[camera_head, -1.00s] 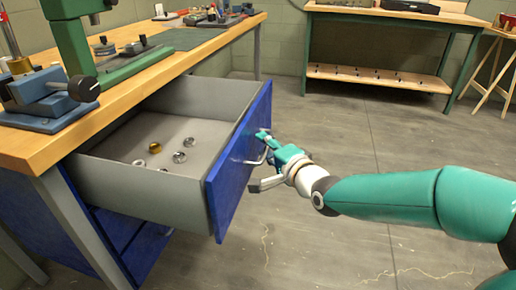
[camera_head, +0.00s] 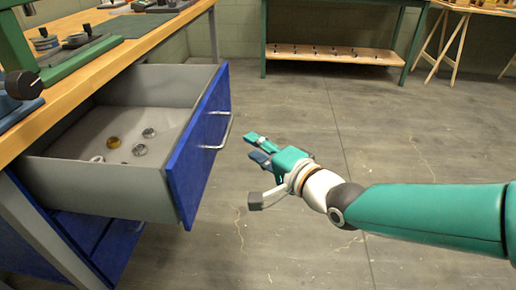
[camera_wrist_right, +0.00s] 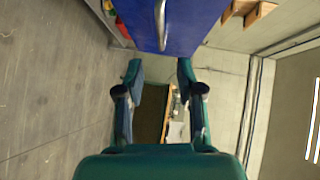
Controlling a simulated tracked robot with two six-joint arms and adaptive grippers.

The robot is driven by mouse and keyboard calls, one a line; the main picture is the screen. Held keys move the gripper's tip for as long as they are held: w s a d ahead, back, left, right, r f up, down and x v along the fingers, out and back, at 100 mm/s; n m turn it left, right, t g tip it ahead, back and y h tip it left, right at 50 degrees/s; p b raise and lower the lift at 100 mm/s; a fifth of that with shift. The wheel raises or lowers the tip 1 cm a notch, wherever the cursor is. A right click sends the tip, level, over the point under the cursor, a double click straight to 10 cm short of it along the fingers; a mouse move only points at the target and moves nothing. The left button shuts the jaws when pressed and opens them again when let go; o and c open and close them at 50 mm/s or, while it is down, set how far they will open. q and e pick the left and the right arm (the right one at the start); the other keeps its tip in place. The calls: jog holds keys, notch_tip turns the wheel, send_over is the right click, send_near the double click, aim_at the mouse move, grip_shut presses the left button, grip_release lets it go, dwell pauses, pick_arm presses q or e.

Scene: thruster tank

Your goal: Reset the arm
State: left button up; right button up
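My right gripper (camera_head: 255,147) is in the head view, just right of the open drawer (camera_head: 98,188) and apart from its metal handle (camera_head: 217,132). In the right wrist view the gripper (camera_wrist_right: 160,75) shows two spread fingers with nothing between them. The blue drawer front (camera_wrist_right: 180,25) and its handle (camera_wrist_right: 160,22) stand beyond the fingertips. My left gripper is in neither view.
The drawer is pulled out from the wooden-topped workbench (camera_head: 142,30) and holds several small rings, one of them gold (camera_head: 114,142). A green-framed table (camera_head: 340,55) stands at the back. The grey floor (camera_head: 310,240) around my right arm is clear.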

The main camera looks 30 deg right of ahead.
jog(key=shift+s+d, duration=0.1)
dwell(0.4)
jog(key=s+a+f+g, duration=0.1)
jog(key=a+f+g, duration=0.25)
jog(key=f, duration=1.15)
jog(key=a+f+g, duration=0.2)
jog(key=f+g, duration=0.2)
jog(key=f, duration=1)
jog(key=s+a+f+n+g, duration=0.35)
jog(key=s+f+n, duration=0.25)
jog(key=s+f, duration=0.3)
jog(key=s+a+f+n+g, duration=0.2)
jog(key=s+f+n+g, duration=0.3)
jog(key=s+f, duration=0.4)
notch_tip(320, 180, up, 37)
jog(key=n+p, duration=0.1)
jog(key=p, duration=3.6)
jog(key=shift+w+d+t+y, duration=0.25)
jog(key=shift+t+y, duration=0.05)
jog(key=shift+y, duration=0.1)
